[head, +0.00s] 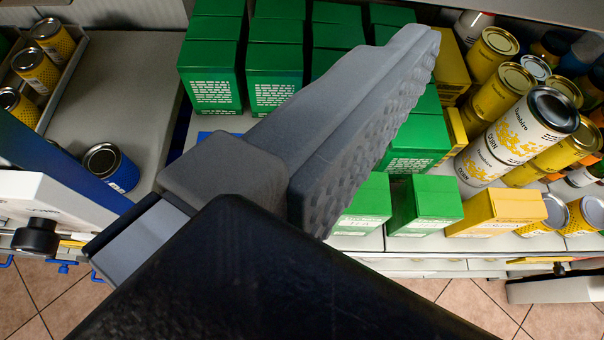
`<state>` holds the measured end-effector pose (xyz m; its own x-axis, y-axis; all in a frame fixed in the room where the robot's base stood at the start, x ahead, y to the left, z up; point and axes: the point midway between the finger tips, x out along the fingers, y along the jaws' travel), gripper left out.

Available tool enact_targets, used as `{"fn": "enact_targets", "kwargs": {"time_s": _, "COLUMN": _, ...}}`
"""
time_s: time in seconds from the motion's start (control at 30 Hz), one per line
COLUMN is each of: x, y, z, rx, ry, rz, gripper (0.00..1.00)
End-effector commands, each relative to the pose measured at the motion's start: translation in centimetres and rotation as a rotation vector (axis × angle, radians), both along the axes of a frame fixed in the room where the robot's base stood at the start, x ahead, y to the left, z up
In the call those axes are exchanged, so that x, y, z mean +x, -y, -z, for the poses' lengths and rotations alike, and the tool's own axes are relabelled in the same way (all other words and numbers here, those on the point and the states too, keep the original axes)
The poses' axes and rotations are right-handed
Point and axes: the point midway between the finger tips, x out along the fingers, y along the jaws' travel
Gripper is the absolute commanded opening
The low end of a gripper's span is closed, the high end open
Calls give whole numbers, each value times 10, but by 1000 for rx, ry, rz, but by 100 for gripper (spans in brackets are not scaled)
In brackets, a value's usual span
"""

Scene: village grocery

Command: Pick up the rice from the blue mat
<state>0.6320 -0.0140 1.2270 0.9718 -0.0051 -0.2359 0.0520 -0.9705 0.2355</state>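One large grey finger of my gripper (365,110) crosses the middle of the head view, with a ridged face towards the right. I see nothing against the visible part of that face. The second finger does not show, and a black part of my arm covers the bottom centre. A small blue patch (204,136) shows on the shelf left of the finger; I cannot tell whether it is the mat. No pack can be made out as rice. Green boxes (211,75) stand in rows behind the finger, and their labels are unreadable.
Yellow cartons (497,212) and several yellow and white cans (530,125) crowd the right. A blue can (110,172) stands at left beside a blue divider (60,165). The grey shelf (125,75) at upper left is mostly bare. Tiled floor (65,295) shows below.

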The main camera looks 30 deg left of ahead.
Motion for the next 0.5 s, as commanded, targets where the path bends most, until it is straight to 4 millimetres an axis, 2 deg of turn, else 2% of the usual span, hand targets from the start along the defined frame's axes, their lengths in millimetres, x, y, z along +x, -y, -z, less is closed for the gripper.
{"fn": "enact_targets", "kwargs": {"time_s": 0.03, "x": 13, "y": -8, "z": 39, "rx": -17, "ry": -29, "rz": -44, "gripper": 100}}
{"fn": "enact_targets", "kwargs": {"time_s": 0.13, "x": 25, "y": -33, "z": 106, "rx": -28, "ry": -63, "rz": -165, "gripper": 100}}
{"fn": "enact_targets", "kwargs": {"time_s": 0.23, "x": 22, "y": -64, "z": 170, "rx": -1, "ry": -106, "rz": -299, "gripper": 100}}
{"fn": "enact_targets", "kwargs": {"time_s": 0.3, "x": 12, "y": -86, "z": 210, "rx": 36, "ry": -145, "rz": -385, "gripper": 100}}
{"fn": "enact_targets", "kwargs": {"time_s": 0.4, "x": -6, "y": -112, "z": 248, "rx": 94, "ry": -183, "rz": -488, "gripper": 100}}
{"fn": "enact_targets", "kwargs": {"time_s": 0.5, "x": -22, "y": -129, "z": 273, "rx": 143, "ry": -214, "rz": -554, "gripper": 100}}
